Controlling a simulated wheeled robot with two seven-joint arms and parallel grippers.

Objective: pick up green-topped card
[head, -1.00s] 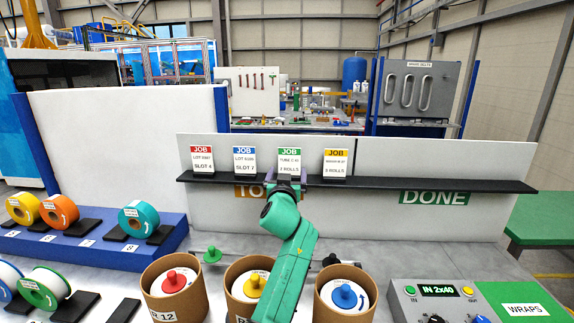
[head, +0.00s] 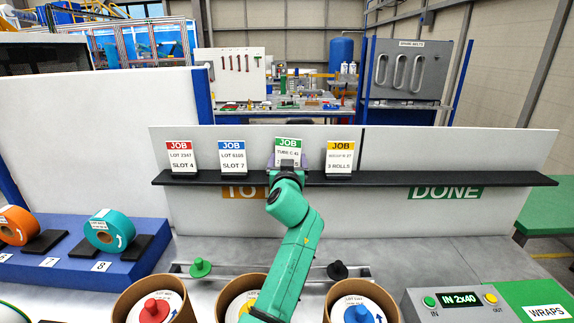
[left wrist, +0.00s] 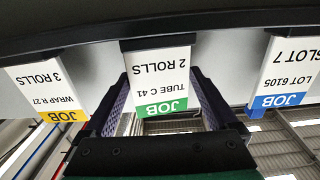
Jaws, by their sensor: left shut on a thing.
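The green-topped card (head: 288,145) reads JOB, TUBE C 41 and stands upright at the dark shelf (head: 440,180), between a blue-topped card (head: 232,157) and a yellow-topped card (head: 340,157). Its top edge sits slightly above theirs. My left gripper (head: 287,164) is shut on its lower part, hiding that part in the head view. In the left wrist view, upside down, the card (left wrist: 160,85) stands between the two fingers of the gripper (left wrist: 166,100). I cannot tell whether its bottom edge is clear of the shelf. My right gripper is not in view.
A red-topped card (head: 180,157) stands at the shelf's left. Below are open cardboard tubs (head: 150,300) with coloured knobs and a control box (head: 460,305). Tape rolls (head: 108,232) sit on a blue stand at left. The shelf's right part above the DONE sign is empty.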

